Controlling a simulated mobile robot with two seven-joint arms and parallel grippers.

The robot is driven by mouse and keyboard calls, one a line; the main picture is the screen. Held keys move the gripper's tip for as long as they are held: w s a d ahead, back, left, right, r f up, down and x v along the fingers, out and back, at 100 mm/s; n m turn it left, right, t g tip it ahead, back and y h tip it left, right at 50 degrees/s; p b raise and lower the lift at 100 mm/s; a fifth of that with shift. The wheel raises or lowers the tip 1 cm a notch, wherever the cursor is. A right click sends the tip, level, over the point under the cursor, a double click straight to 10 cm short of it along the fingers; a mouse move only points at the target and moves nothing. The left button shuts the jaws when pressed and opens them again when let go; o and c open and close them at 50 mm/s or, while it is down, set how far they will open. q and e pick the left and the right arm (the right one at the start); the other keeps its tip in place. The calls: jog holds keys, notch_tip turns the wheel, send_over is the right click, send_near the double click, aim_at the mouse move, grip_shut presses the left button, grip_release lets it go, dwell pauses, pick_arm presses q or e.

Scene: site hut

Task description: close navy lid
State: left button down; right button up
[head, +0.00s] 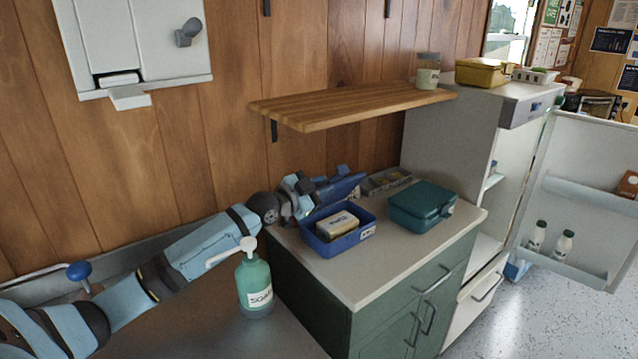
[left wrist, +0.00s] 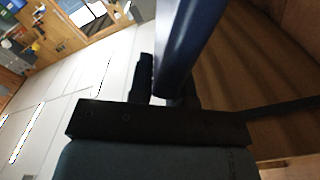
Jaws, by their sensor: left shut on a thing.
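The navy box (head: 318,245) stands open on the counter with a cream packet (head: 338,224) inside. Its navy lid (head: 340,191) stands raised at the box's back edge, tilted up toward the wall. My left gripper (head: 322,182) is at the lid, shut on it, with the arm reaching in from the left. In the left wrist view the navy lid (left wrist: 187,48) runs up from between the dark fingers (left wrist: 165,92). The gripper hides part of the lid in the head view. My right gripper is not in view.
A closed teal box (head: 422,207) sits right of the navy box, with a grey tray (head: 386,180) behind. A green soap bottle (head: 255,285) stands left, near my arm. A wooden shelf (head: 345,97) overhangs the back. The fridge door (head: 585,195) is open.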

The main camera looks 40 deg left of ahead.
pick_arm(q)
jog(key=shift+f, duration=0.1)
jog(key=c, duration=1.3)
grip_release()
jog(key=v, duration=1.3)
jog(key=shift+s, duration=0.4)
